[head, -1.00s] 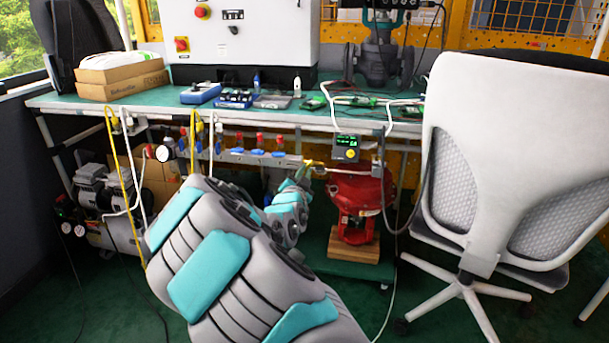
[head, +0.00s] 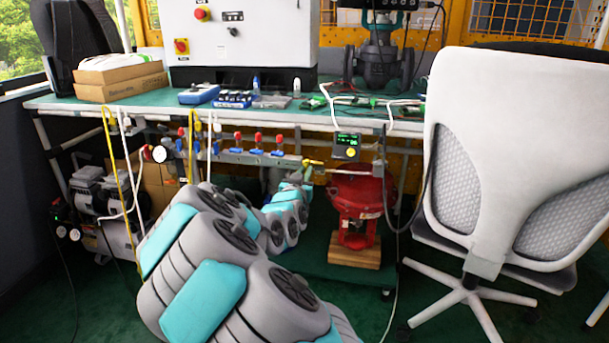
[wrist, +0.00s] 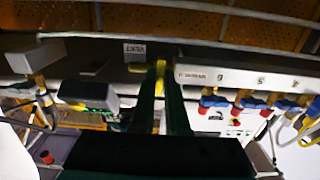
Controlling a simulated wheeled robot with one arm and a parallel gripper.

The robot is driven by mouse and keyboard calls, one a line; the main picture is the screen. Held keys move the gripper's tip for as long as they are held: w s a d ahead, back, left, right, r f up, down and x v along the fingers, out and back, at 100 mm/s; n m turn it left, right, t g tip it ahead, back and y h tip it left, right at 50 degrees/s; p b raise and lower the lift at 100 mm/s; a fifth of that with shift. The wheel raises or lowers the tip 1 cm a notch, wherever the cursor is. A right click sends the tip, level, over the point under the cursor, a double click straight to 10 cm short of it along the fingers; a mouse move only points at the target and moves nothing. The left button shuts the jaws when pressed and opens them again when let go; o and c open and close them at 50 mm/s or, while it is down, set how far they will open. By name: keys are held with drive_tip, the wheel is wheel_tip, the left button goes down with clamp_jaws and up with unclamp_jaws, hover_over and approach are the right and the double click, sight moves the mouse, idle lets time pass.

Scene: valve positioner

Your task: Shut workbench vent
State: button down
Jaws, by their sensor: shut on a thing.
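The vent valve has a small yellow handle (wrist: 160,70) beside a white label reading VENT (wrist: 135,50) in the wrist view, which is upside down. My gripper (wrist: 161,78) is shut on this handle, with one dark finger on each side. In the head view the yellow handle (head: 308,172) shows at the right end of the grey manifold (head: 250,158), under the workbench edge. My gripper (head: 300,181) is at its lower left there, small and partly hidden by my arm. The exact angle of the handle is hard to tell.
Several valves with red and blue handles (head: 258,140) line the manifold to the left. A red actuator (head: 360,205) stands on a wooden block at right, below a positioner with a green display (head: 346,146). A white chair (head: 500,150) blocks the right side. Hoses hang at left.

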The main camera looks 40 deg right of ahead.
drive_tip(key=shift+r, duration=0.1)
idle(0.4)
drive_tip(key=c, duration=0.9)
unclamp_jaws()
drive_tip(key=shift+b+v, duration=0.55)
drive_tip(key=shift+v, duration=3.35)
